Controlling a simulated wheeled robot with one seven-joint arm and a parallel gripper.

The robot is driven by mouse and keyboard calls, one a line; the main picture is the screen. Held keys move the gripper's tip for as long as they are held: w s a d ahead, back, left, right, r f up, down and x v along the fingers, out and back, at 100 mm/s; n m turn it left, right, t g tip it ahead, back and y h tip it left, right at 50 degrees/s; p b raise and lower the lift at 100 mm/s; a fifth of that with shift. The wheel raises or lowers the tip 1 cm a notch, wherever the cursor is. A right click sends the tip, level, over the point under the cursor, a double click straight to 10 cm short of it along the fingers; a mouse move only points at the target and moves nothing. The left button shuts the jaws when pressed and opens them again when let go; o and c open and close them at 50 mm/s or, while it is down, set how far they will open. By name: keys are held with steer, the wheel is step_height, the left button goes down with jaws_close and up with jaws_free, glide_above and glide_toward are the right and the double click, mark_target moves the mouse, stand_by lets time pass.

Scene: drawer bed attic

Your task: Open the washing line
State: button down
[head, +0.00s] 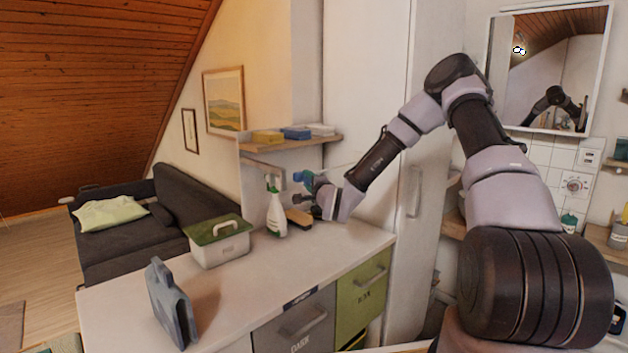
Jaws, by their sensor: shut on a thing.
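My gripper (306,187) is at the far end of the white counter, below the wall shelf and beside the spray bottle. It is shut on a small blue thing (300,176), partly hidden by the fingers. I cannot tell for sure whether this blue thing is part of the washing line. No stretched-out line can be made out clearly at this size.
A white spray bottle (276,212) and a brush (299,217) stand close to my gripper. A green-lidded box (218,243) and a blue-grey folded item (170,303) are on the counter (330,254). A shelf (295,144) with cloths hangs above. A tall white cabinet (405,190) stands right.

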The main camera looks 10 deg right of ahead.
steer(key=shift+s+a+f, duration=0.1)
steer(key=shift+s+a, duration=0.05)
steer(key=shift+s, duration=0.05)
steer(key=shift+c, duration=2.3)
jaws_free()
steer(key=v, duration=1)
steer(key=shift+s, duration=0.3)
